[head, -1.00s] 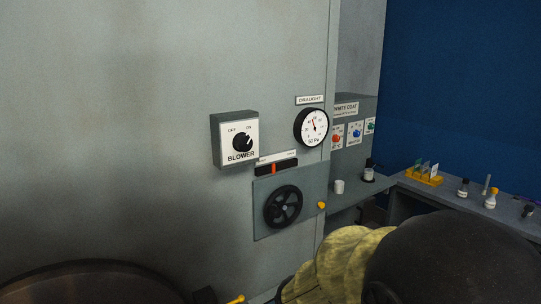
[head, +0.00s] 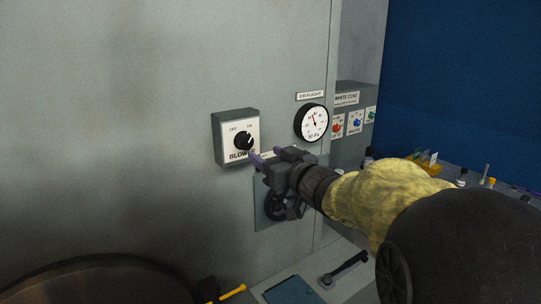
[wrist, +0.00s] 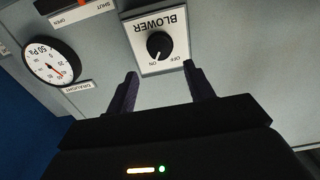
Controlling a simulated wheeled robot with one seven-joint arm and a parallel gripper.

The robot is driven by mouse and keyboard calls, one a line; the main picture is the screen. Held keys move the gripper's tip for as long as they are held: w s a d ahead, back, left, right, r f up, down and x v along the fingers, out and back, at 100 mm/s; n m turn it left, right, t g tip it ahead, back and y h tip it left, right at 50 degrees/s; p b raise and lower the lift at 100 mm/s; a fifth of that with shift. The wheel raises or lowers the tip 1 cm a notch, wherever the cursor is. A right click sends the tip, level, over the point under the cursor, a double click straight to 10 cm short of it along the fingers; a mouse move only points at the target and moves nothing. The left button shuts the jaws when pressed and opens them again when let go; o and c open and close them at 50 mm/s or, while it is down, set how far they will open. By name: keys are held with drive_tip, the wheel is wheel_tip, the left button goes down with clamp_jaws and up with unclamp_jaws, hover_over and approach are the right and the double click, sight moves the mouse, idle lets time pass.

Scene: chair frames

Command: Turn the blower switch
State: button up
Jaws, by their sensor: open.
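The blower switch is a black round knob (head: 243,141) on a white plate in a grey box (head: 220,145) on the wall. Its plate reads OFF at upper left and ON at upper right, with BLOWER below. The knob's pointer appears to face the ON side. The knob also shows upside down in the wrist view (wrist: 159,45). My gripper (head: 256,160) is open and empty, its purple fingers at the lower right of the plate in the head view. In the wrist view my gripper's fingers (wrist: 160,69) stand apart, with the knob beyond the gap between them.
A round draught gauge (head: 312,122) is on the wall to the right of the switch. A black handwheel (head: 278,206) on a panel below is partly hidden by my gripper. A bench with small bottles and a yellow rack (head: 428,165) stands at the right.

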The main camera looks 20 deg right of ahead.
sight(248, 144)
drive_tip(key=shift+w, duration=0.1)
drive_tip(key=b+x, duration=0.1)
drive_tip(key=x, duration=0.4)
drive_tip(key=shift+d+f, duration=0.1)
drive_tip(key=shift+d, duration=0.05)
drive_tip(key=x, duration=0.2)
drive_tip(key=b+x, duration=0.1)
drive_tip(key=x, duration=0.1)
drive_tip(key=shift+a, duration=0.35)
drive_tip(key=shift+d, duration=0.2)
drive_tip(key=c, duration=0.6)
drive_tip(key=shift+o, duration=0.2)
